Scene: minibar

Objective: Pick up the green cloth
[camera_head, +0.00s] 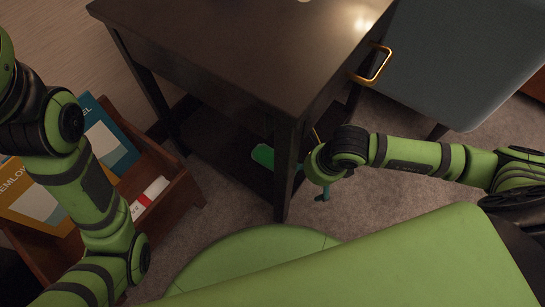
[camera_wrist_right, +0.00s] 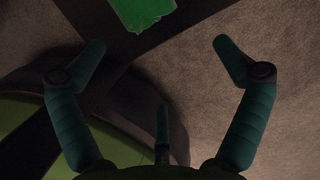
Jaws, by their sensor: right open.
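The green cloth (camera_head: 263,155) lies on the low shelf of the dark table, partly hidden behind a table leg in the head view. In the right wrist view, the green cloth (camera_wrist_right: 143,12) is cut off by the top edge, beyond the fingertips. My right gripper (camera_wrist_right: 160,48) is open, with nothing between its fingers. In the head view, my right gripper (camera_head: 323,192) is mostly hidden under its wrist, beside the table leg and to the right of the cloth. My left arm shows at the left, but its gripper is out of view.
The dark table (camera_head: 240,45) has a brass handle (camera_head: 371,65) and legs close to my right wrist. A grey-blue surface (camera_head: 465,60) stands at the right. A wooden rack (camera_head: 180,180) with brochures is at the left. Carpet (camera_head: 385,200) lies open right of the table leg.

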